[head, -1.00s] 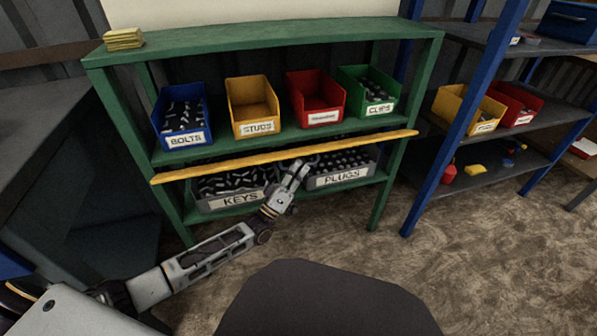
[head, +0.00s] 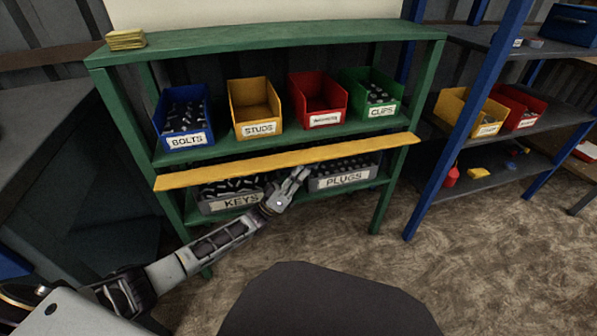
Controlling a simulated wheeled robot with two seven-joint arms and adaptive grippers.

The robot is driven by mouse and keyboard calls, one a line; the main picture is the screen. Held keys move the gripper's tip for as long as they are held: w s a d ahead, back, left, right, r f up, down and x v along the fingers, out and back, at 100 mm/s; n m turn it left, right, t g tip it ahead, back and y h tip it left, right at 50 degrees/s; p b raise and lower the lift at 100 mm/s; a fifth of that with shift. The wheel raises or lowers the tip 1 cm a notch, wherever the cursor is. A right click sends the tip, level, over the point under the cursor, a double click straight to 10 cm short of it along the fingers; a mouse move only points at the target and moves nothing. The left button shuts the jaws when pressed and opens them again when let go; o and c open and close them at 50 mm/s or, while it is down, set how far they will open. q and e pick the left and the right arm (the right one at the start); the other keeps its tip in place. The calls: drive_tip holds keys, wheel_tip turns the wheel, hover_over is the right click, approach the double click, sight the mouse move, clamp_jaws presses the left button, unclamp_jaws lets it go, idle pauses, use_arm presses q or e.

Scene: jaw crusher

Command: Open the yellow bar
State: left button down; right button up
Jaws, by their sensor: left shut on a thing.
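The yellow bar (head: 215,171) runs across the front of the green shelf unit, between the upper row of bins and the lower grey bins. It slopes up to the right in the picture, and its broad face shows. My left gripper (head: 300,173) is at the bar's lower edge, a little right of its middle, and is shut on it. The fingertips partly blend with the bar and the dark bins behind. My right gripper is not in view.
The green shelf (head: 270,42) holds the blue bolts bin (head: 185,140), yellow studs bin (head: 258,129), red bin (head: 325,119) and green clips bin (head: 382,110). Grey keys (head: 240,201) and plugs (head: 343,180) bins sit below. A blue-post rack (head: 440,165) stands right.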

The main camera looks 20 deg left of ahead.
use_arm(q)
drive_tip(key=c, duration=1.5)
unclamp_jaws()
drive_tip(key=shift+s+a+f, duration=0.1)
drive_tip(key=shift+v, duration=5.9)
